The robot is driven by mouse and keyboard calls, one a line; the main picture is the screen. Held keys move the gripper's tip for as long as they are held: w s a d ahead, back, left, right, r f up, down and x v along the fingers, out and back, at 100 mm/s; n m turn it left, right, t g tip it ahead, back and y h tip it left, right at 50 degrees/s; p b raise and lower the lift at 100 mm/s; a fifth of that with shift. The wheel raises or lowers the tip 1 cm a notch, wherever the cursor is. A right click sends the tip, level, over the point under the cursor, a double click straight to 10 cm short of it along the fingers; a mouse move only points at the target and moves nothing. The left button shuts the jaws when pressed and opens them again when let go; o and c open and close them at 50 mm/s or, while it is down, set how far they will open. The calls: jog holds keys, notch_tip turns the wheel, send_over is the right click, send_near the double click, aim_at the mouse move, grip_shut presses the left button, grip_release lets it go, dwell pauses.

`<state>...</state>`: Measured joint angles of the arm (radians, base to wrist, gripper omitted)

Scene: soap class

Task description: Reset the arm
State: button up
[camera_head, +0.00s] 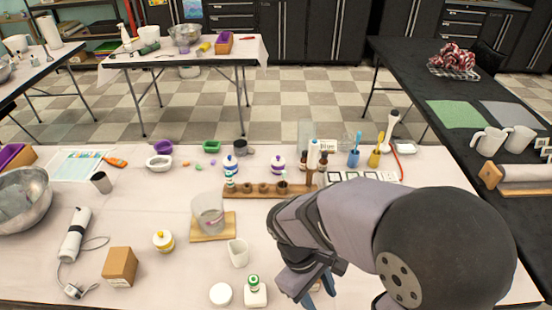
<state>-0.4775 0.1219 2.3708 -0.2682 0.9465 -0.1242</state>
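My arm comes in from the lower right of the head camera view and bends down toward the front of the table. My gripper (318,290) is at the bottom edge of the view, low over the table's front part. My own arm links partly hide it, and I cannot tell how far its fingers are apart. A small white bottle with a green cap (255,291) stands to its left. No held object shows.
The white table (180,215) carries a glass beaker (208,213) on a wooden board, a white pitcher (237,253), a brown box (120,266), a steel bowl (22,200) and a wooden rack (262,190). Bare table lies left of the beaker.

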jog(key=d+r+m+y, duration=0.1)
jog(key=m, duration=0.2)
jog(key=d+m+t+y+p, duration=0.1)
jog(key=d+m, duration=0.1)
jog(key=m, duration=0.1)
jog(key=d+r+m+y, duration=0.1)
jog(key=d+m, duration=0.1)
jog(key=m, duration=0.1)
jog(key=shift+w+r+t+y, duration=0.25)
jog(key=shift+r+t+y, duration=0.05)
jog(key=shift+f, duration=0.1)
